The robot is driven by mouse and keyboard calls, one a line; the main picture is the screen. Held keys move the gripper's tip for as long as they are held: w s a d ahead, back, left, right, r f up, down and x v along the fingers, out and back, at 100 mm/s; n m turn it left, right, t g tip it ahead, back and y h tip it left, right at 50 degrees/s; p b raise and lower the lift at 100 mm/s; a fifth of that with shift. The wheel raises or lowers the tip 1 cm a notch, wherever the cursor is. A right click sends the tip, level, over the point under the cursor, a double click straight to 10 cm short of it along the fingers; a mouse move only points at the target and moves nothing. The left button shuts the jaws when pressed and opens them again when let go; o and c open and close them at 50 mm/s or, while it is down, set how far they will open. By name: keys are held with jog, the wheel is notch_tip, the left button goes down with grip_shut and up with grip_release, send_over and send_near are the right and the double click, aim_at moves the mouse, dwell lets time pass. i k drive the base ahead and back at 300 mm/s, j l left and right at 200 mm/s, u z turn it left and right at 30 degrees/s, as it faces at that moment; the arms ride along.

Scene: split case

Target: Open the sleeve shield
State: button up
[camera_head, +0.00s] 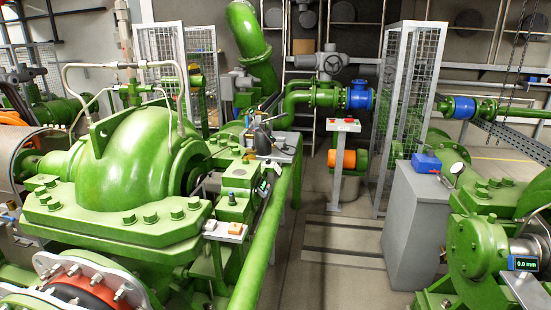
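My gripper does not show in this view. A large green split-case pump (130,165) fills the left half, with a bolted flange around its domed top. At its right end is a dark recess (200,178) at the shaft, beside the green bearing housing (237,178). I cannot make out a separate sleeve shield with certainty. The recess is partly hidden by the casing, so I cannot tell whether any cover there is open or shut.
A grey cabinet (408,225) with a blue box (426,163) on top stands to the right. Green machinery (475,245) with a 0.0 mm gauge (522,263) is at far right. A post with buttons (343,126) and mesh guards (408,105) stand behind. The floor (325,262) between is clear.

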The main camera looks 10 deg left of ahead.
aim_at(216, 181)
jog(key=i+u, duration=0.15)
jog(key=i, duration=0.3)
jog(key=i+l+u, duration=0.1)
jog(key=i, duration=0.35)
jog(key=i+l+u, duration=0.15)
jog(key=i, duration=0.3)
jog(key=i+l+u, duration=0.1)
jog(key=i, duration=0.35)
jog(key=l, duration=0.1)
